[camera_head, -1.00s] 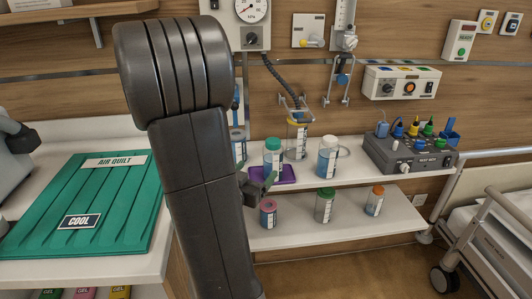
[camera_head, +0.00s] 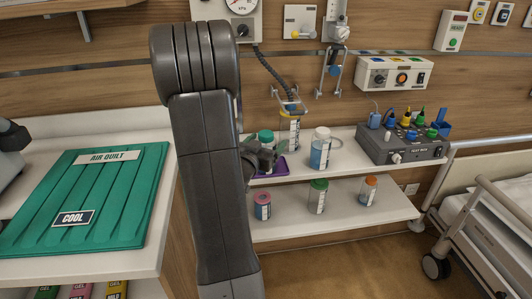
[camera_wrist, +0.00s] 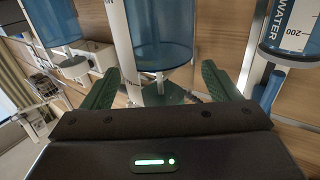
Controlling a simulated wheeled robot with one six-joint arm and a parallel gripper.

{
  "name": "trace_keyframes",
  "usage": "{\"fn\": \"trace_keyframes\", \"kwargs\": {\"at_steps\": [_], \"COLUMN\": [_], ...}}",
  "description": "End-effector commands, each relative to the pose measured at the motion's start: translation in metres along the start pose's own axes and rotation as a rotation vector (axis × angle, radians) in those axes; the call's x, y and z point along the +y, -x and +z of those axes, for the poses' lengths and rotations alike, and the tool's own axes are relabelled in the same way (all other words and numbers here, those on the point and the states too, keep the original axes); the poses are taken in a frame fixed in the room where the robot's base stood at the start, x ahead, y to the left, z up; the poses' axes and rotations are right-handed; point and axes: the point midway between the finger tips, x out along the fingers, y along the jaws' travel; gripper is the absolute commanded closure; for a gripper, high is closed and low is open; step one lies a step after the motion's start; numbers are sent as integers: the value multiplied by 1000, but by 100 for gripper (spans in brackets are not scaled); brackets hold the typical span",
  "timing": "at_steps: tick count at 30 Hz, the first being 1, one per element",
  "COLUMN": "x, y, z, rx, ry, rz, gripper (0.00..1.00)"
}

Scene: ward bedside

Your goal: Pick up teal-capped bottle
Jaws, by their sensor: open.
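The teal-capped bottle (camera_head: 265,136) stands on the upper shelf, at the purple tray. Its cap shows, but my gripper hides much of its body. My gripper (camera_head: 264,158) is in front of it in the head view. In the wrist view my gripper's two green fingers (camera_wrist: 160,88) are spread apart. A blue see-through cylinder (camera_wrist: 160,38) shows beyond and between them; I cannot tell whether it is the teal-capped bottle. No contact is visible.
A white-capped blue bottle (camera_head: 320,152) and a yellow-banded jar (camera_head: 290,132) stand nearby. The purple tray (camera_head: 292,166) is partly hidden. Several capped containers, including a green-capped one (camera_head: 317,197), stand on the lower shelf (camera_head: 340,225). A grey test box (camera_head: 405,150) is at right.

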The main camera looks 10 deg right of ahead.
Motion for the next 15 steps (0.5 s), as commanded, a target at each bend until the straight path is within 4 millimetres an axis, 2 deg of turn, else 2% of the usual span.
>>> {"fn": "trace_keyframes", "kwargs": {"at_steps": [4, 12, 15], "x": [0, 0, 0], "y": [-17, -20, -20], "z": [0, 0, 0], "rx": [-1, 0, 0], "ry": [0, 0, 0], "rz": [1, -1, -1], "gripper": [17, 17, 37]}}
